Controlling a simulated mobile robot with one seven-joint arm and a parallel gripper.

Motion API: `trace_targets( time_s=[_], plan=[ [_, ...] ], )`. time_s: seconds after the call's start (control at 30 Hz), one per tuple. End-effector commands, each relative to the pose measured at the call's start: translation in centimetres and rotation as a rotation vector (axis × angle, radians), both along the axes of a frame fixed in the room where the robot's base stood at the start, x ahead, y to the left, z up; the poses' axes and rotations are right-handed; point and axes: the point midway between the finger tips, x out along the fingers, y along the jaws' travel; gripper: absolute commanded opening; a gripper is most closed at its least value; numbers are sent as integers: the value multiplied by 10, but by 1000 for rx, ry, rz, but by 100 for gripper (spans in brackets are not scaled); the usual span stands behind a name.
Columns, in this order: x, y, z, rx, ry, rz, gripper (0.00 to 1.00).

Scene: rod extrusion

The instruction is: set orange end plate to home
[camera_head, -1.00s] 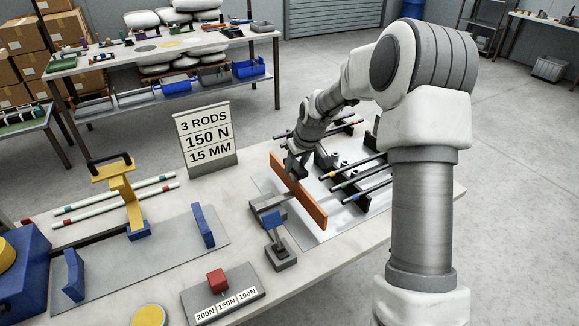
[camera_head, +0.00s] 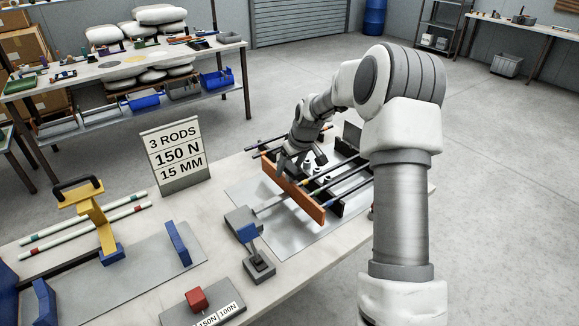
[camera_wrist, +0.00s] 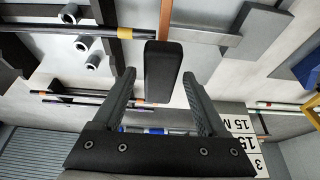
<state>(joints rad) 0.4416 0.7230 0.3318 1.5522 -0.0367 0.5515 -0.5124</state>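The orange end plate (camera_head: 312,205) stands upright across the rods in the head view. In the wrist view it shows edge-on as a thin orange strip (camera_wrist: 166,18) at the top. A black block (camera_wrist: 160,72), which looks like its handle, lies between the two fingers.
A grey block (camera_head: 240,219) with a bar sits left of the plate. A lever with a blue top (camera_head: 248,233) stands in front. Several dark rods (camera_head: 345,185) lie right of the plate. The sign (camera_head: 175,157) and yellow-handled tool (camera_head: 97,220) stand further left.

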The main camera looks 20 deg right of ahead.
Motion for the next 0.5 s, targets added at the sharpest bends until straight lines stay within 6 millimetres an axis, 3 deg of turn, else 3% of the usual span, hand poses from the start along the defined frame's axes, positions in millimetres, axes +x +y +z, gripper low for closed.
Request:
trace_targets(
  time_s=[0.27, 0.5],
  plan=[
    [-3, -1, 9, 0, -2, 0, 75],
    [-20, -7, 54, -2, -4, -2, 75]
  ],
)
